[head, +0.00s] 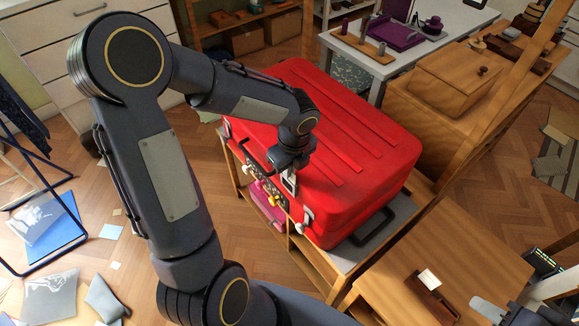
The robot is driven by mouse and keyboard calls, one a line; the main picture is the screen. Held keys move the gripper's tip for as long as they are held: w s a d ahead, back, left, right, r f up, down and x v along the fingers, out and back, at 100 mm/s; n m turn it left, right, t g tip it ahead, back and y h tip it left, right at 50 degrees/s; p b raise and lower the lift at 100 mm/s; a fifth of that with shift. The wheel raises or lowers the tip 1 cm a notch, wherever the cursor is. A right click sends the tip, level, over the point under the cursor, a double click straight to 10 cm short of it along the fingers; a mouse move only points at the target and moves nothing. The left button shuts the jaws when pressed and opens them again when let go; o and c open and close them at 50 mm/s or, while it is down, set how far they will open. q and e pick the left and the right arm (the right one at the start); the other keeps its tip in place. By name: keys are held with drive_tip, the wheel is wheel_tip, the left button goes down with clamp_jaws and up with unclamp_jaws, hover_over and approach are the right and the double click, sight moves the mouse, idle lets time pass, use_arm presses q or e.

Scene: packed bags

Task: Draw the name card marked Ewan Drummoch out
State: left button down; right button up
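A large red suitcase (335,125) lies flat on a wooden stand, its front side with metal latches facing lower left. A small pale card-like piece (290,182) shows at its front edge, directly below my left gripper (285,162). No writing on it is readable, so I cannot tell whether it is the Ewan Drummoch card. My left gripper points down at the suitcase's front edge; its fingertips are too small and dark to show whether they are open or hold the piece. A grey part at the lower right edge may be my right gripper (488,308); its fingers are unclear.
A brown holder (432,296) with a white slip (429,277) lies on the wooden surface (395,265) at lower right. A wooden box (452,80) stands behind the suitcase on the right. Colourful items (266,200) sit on the stand's shelf below. My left arm hides floor at left.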

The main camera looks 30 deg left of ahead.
use_arm(q)
drive_tip(key=shift+r, duration=0.15)
drive_tip(key=shift+r+p, duration=3.4)
